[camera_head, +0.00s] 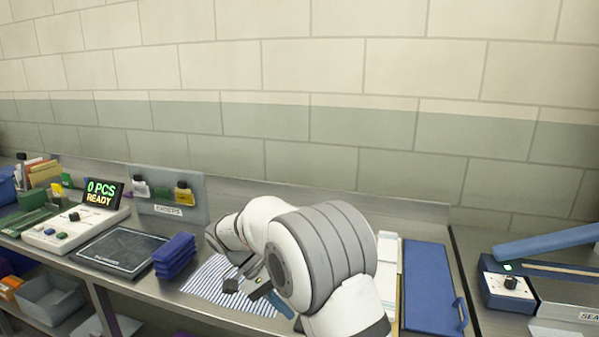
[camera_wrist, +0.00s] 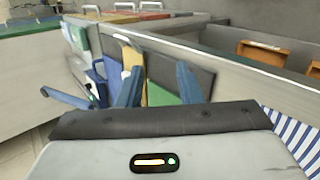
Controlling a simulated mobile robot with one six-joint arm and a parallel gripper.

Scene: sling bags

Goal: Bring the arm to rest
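My arm reaches over the bench in the head view, with its white and grey links bent in front of the bench's middle. My gripper (camera_wrist: 158,82) shows two blue fingers standing apart in the wrist view, with nothing seen held between them. In the head view, part of the gripper shows low beside the arm, over a blue-and-white striped mat (camera_head: 205,284). The arm hides part of that mat and of the bench behind it.
A stack of blue pouches (camera_head: 175,256) lies left of the arm, beside a dark scale plate (camera_head: 122,250) and a display (camera_head: 101,193) reading "0 PCS READY". A blue panel with a handle (camera_head: 430,285) lies right. A sealer (camera_head: 507,284) stands farther right.

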